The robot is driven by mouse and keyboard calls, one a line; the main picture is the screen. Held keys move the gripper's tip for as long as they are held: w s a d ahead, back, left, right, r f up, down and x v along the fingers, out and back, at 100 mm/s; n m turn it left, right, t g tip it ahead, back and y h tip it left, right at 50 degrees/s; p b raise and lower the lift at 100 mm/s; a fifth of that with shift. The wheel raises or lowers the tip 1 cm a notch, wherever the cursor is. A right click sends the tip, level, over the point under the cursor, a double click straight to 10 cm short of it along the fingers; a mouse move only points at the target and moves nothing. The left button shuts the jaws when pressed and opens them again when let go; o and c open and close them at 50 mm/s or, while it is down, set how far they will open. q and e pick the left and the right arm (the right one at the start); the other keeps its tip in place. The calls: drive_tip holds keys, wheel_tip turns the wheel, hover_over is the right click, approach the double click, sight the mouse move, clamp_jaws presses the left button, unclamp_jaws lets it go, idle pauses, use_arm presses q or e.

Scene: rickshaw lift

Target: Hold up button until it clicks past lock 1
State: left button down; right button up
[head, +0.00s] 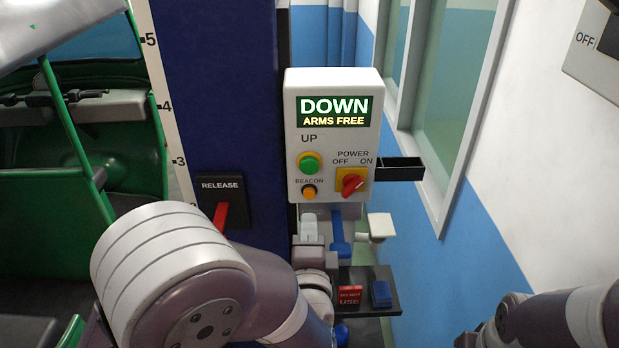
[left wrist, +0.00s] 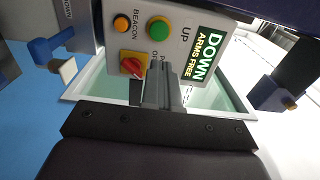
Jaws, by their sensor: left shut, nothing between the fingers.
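The control box (head: 332,90) hangs on the blue post, and its lit display reads DOWN, ARMS FREE. The green round UP button (head: 309,163) sits on its left side, and it also shows in the left wrist view (left wrist: 159,28). My left gripper (head: 310,226) is shut and empty, just below the box and apart from the green button. In the left wrist view its fingers (left wrist: 160,88) point at the box face, overlapping the area beside the red power knob (left wrist: 132,67). My right arm shows at the lower right, but its gripper is out of view.
An orange BEACON button (head: 309,191) sits below the green one. A red RELEASE lever (head: 222,214) is on the post to the left. A black bracket (head: 399,169) juts out right of the box. A dark shelf (head: 384,300) with small items is below. The green rickshaw (head: 75,210) is left.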

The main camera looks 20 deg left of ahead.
use_arm(q)
drive_tip(key=p, duration=0.2)
approach(308, 168)
drive_tip(key=p+x, duration=0.3)
drive_tip(key=x, duration=0.3)
drive_tip(key=shift+d+r, duration=0.1)
drive_tip(key=shift+w+a+f+p, duration=0.2)
drive_tip(key=shift+w+a+p, duration=0.15)
drive_tip(key=shift+w, duration=0.15)
